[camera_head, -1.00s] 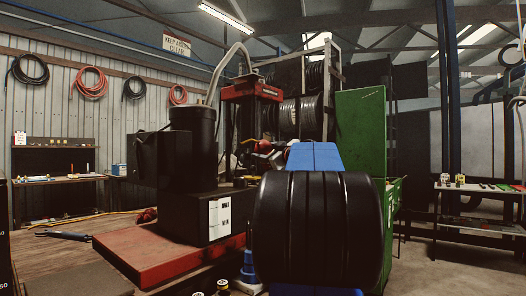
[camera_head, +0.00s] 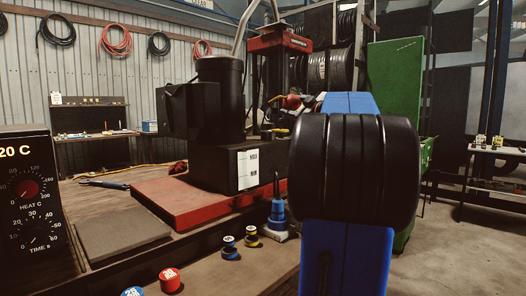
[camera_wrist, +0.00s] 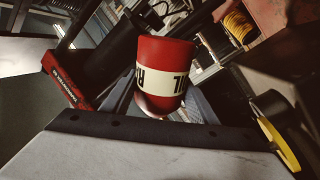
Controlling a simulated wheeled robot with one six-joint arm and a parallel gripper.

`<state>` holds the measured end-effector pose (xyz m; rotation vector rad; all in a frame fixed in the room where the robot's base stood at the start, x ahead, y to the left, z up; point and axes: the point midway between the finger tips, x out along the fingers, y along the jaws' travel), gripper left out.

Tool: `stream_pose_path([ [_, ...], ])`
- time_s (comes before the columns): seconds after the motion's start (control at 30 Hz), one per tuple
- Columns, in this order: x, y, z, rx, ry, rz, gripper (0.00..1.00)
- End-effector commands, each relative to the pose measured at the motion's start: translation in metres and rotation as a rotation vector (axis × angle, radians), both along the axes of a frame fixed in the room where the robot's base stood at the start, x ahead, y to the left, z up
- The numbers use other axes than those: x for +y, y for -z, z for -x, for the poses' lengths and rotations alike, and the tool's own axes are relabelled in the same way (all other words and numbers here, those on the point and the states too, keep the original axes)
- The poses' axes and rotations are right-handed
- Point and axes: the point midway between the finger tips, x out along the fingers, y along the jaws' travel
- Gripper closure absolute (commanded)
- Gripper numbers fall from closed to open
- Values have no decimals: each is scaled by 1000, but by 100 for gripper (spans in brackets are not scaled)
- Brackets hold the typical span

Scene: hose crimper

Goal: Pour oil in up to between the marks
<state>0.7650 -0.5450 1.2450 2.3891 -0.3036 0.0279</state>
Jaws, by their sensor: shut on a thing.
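A red can (camera_wrist: 165,55) with a white band and black lettering, partly readable as OIL, shows in the wrist view. My gripper (camera_wrist: 172,108) is shut on its lower part; the fingers are mostly hidden. In the head view a black pump unit (camera_head: 205,160) stands on a red base, with a black cylindrical vessel (camera_head: 221,90) on it. A white plate (camera_head: 248,169) on its front carries two black marks that look like MAX and MIN. No oil level or pouring shows.
A red-topped press (camera_head: 280,40) stands behind the pump unit. A control box with dials (camera_head: 32,200) is at the left. A green cabinet (camera_head: 395,95) is right.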

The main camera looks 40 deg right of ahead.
Motion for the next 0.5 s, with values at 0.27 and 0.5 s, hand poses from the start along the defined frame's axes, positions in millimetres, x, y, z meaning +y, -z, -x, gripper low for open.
stream_pose_path([
  [0.27,0,-1,0,-1,0,0,83],
  [0.5,1,-1,0,8,-2,88,83],
])
